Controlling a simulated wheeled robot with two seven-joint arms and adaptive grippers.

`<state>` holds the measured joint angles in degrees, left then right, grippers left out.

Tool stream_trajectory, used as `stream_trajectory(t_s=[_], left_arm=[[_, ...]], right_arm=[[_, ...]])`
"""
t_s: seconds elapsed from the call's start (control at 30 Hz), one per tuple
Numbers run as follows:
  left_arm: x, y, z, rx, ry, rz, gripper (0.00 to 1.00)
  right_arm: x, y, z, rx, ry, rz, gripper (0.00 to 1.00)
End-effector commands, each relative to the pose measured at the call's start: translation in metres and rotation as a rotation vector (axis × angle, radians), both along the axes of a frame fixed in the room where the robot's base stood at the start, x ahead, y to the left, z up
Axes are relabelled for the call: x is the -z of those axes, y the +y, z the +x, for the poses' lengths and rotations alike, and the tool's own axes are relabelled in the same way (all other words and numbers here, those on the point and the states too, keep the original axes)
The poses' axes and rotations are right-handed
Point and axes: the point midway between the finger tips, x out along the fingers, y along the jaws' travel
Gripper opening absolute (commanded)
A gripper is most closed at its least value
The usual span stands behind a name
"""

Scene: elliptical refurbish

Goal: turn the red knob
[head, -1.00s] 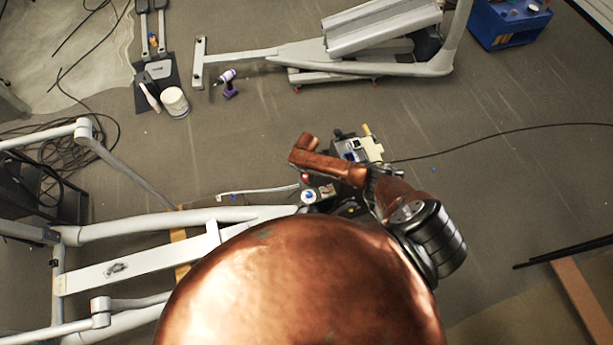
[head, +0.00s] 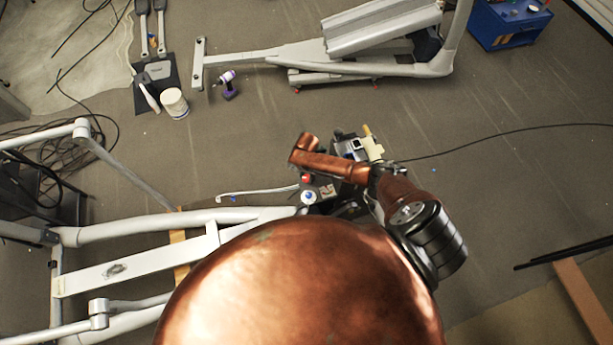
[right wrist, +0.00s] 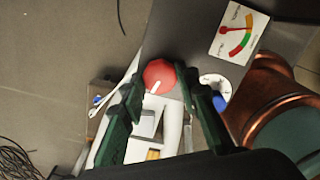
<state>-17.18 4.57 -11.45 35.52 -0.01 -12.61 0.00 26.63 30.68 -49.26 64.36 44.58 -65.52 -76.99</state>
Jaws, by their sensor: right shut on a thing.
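In the right wrist view the red knob (right wrist: 160,75) is round with a short white pointer mark. It sits between the two dark green fingers of my right gripper (right wrist: 160,70), which is shut on it. In the head view the red knob (head: 306,178) shows small, on the dark console beside the white frame; my copper-coloured right arm reaches over the console, and its fingers are hard to make out there. My left gripper is not in view.
A gauge plate (right wrist: 239,34) with a red pointer and coloured arc lies near the knob. A white-and-blue knob (right wrist: 216,90) is close beside the right finger. The white machine frame (head: 130,260) stretches left. A purple drill (head: 228,84) lies on open floor farther off.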

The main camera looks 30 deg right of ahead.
Motion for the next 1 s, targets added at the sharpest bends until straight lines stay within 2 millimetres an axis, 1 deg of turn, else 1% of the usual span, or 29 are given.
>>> stream_trajectory(t_s=[0.03, 0.27, 0.53, 0.63, 0.77, 0.87, 1.0], left_arm=[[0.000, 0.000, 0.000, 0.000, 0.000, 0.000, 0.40], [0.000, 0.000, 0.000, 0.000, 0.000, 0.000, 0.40], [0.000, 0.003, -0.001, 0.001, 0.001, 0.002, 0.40], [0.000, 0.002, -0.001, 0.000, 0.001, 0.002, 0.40], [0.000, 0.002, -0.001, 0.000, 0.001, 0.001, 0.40], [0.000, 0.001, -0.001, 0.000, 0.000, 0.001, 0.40], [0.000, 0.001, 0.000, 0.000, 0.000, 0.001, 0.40]], right_arm=[[0.001, -0.002, -0.001, 0.001, 0.002, -0.003, 0.31], [0.000, -0.001, 0.000, 0.001, 0.001, -0.001, 0.46], [0.000, 0.000, 0.000, 0.001, 0.000, -0.001, 0.47], [-0.004, -0.001, 0.000, 0.001, -0.001, 0.000, 0.47], [-0.020, -0.001, 0.001, 0.000, -0.002, 0.001, 0.47], [-0.039, -0.001, 0.001, -0.001, -0.003, -0.001, 0.47], [-0.070, -0.001, 0.001, -0.001, -0.003, -0.001, 0.47]])
